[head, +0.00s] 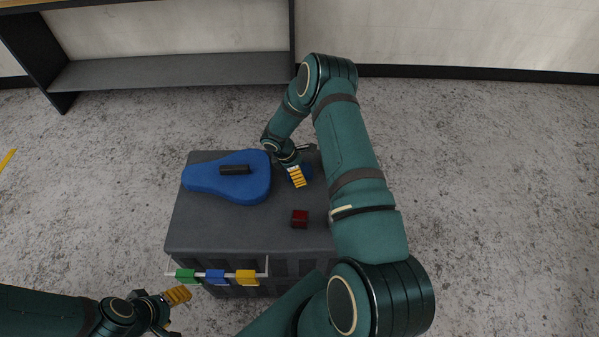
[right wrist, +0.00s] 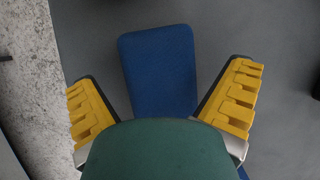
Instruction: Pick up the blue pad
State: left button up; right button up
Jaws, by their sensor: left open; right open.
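A blue pad with rounded corners (right wrist: 160,70) lies on the dark grey box top (head: 200,235). In the right wrist view it sits between the spread yellow fingers of my right gripper (right wrist: 165,95). In the head view only a small blue part of it (head: 307,172) shows beside my right gripper (head: 297,176), which hides the rest. My right gripper is open, pointing down over the pad; I cannot tell whether it touches. My left gripper (head: 177,296) is open and empty, low at the left, in front of the box.
A larger blue saddle-shaped piece (head: 205,180) with a black bar (head: 234,170) on it lies left on the box. A dark red cube (head: 299,218) lies nearer the front. A rail with green, blue and yellow blocks (head: 215,276) runs along the front. A shelf (head: 175,69) stands behind.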

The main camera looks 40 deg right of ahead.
jog(key=shift+f+b, duration=0.3)
jog(key=shift+b, duration=0.1)
dwell(0.3)
jog(key=c, duration=1.1)
